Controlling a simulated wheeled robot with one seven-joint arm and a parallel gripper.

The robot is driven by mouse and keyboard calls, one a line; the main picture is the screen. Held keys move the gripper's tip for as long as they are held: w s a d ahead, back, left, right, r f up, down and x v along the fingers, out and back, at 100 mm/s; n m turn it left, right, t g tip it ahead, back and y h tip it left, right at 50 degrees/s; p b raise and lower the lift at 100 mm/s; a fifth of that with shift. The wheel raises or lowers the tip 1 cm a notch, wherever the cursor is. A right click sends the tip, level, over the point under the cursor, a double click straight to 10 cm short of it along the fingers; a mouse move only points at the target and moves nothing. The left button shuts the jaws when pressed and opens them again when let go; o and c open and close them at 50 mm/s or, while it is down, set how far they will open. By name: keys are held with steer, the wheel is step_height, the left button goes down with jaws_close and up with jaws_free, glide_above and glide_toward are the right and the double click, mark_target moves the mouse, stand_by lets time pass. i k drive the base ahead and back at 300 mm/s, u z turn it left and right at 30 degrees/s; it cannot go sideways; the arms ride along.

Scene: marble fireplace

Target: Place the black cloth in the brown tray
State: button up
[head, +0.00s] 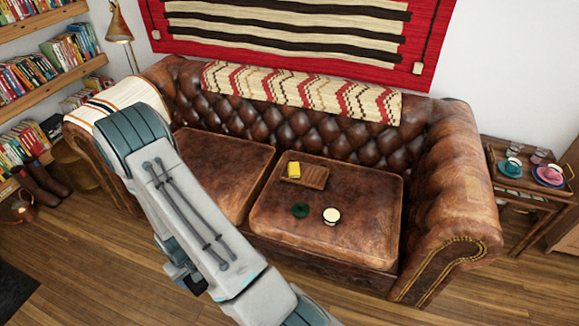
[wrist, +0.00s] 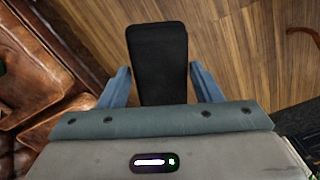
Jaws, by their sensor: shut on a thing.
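The black cloth (wrist: 158,52) shows in the wrist view as a flat, dark rectangle between my two blue-grey fingers. My gripper (wrist: 160,88) is shut on it and holds it with wooden floor in view beyond. In the head view my arm hides most of the gripper, and I cannot make out the cloth there. The brown tray (head: 318,179) lies on the right seat cushion of the leather sofa, with a yellow block (head: 294,170) at its left end. My gripper is apart from the tray.
A dark green item (head: 300,210) and a white-topped cup (head: 331,215) sit on the cushion in front of the tray. The left cushion (head: 215,160) looks clear where visible. A side table (head: 520,185) with cups stands right of the sofa. Bookshelves (head: 40,75) are at left.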

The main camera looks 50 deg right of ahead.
mark_target(316, 177)
steer(key=z, duration=0.45)
steer(key=i, duration=0.9)
steer(key=z, duration=1.4)
steer(key=i, duration=0.5)
steer(key=z, duration=0.4)
